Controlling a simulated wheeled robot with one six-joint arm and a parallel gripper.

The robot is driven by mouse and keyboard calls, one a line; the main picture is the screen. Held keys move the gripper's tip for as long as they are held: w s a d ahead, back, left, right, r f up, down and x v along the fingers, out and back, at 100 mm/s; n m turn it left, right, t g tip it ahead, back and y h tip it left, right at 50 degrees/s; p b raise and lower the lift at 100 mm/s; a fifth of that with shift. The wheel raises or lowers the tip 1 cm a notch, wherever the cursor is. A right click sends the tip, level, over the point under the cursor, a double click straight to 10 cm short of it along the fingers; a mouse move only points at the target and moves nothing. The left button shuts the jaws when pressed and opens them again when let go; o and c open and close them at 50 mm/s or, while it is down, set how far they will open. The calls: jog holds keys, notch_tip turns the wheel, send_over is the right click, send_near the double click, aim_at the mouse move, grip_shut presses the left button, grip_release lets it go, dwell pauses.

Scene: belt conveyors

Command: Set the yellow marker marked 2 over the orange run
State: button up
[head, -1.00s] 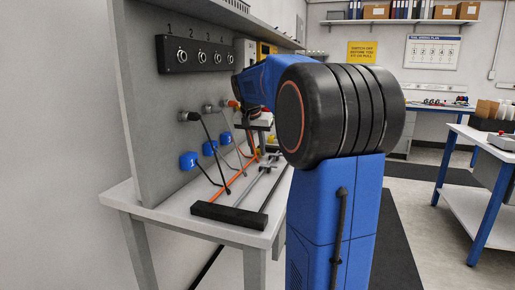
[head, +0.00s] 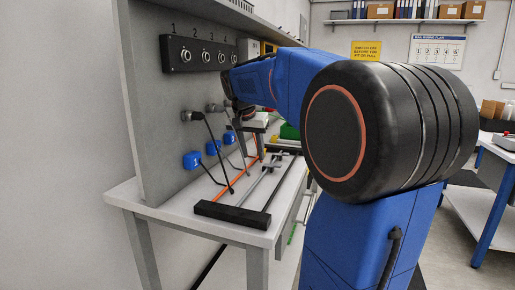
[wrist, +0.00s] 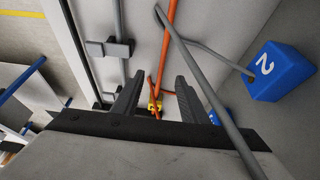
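A small yellow marker (wrist: 154,106) shows in the wrist view, in the gap between my fingers and apparently beyond them; its number cannot be read. I cannot make it out in the head view. The orange run (wrist: 168,35) is a thin cable in the wrist view; in the head view the orange run (head: 250,158) slants along the bench top by the panel. My gripper (wrist: 160,78) is open, its dark fingers apart with nothing held between them. In the head view my gripper hangs over the far part of the bench, mostly hidden by my arm.
Grey cables (wrist: 205,85) cross close to my right finger. A blue block marked 2 (wrist: 278,72) stands on the right. Grey rods with clamps (wrist: 110,48) lie on the left. A black bar (head: 232,215) lies along the bench's near edge. Numbered sockets (head: 205,55) line the panel.

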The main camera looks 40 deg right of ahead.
jog(key=shift+s+a, duration=0.5)
jog(key=shift+a, duration=0.35)
jog(key=shift+s+a, duration=0.5)
jog(key=shift+a, duration=0.3)
